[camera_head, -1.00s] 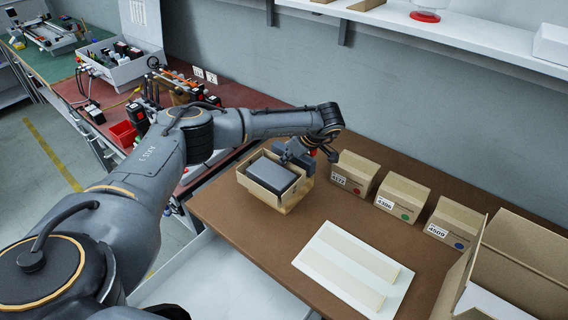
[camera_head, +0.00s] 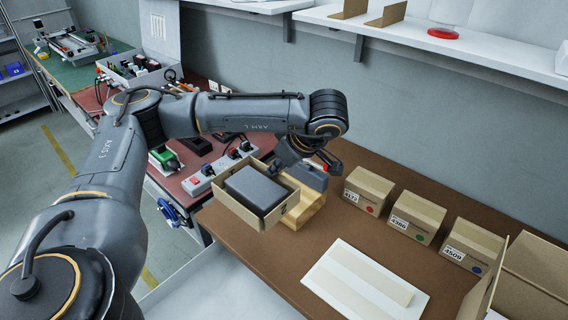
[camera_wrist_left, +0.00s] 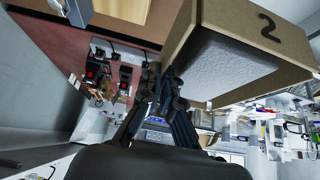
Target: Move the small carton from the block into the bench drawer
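The small carton (camera_head: 232,207) is an open brown box with a dark grey item inside. In the wrist view the carton (camera_wrist_left: 238,28) shows a "2" on its side. My left gripper (camera_head: 291,167) is closed on the carton's rim; its fingers (camera_wrist_left: 168,100) meet the carton wall in the wrist view. The carton hangs level, left of and partly in front of the wooden block (camera_head: 306,207) on the brown bench (camera_head: 345,235). The open white bench drawer (camera_head: 212,290) shows below the bench's front edge. My right gripper is out of view.
Three labelled cartons (camera_head: 368,190) stand in a row at the back. A white board (camera_head: 365,281) lies on the bench, with a larger open box (camera_head: 530,285) at right. A power strip (camera_head: 215,175) sits on the red-topped table at left. A shelf (camera_head: 430,45) runs along the wall.

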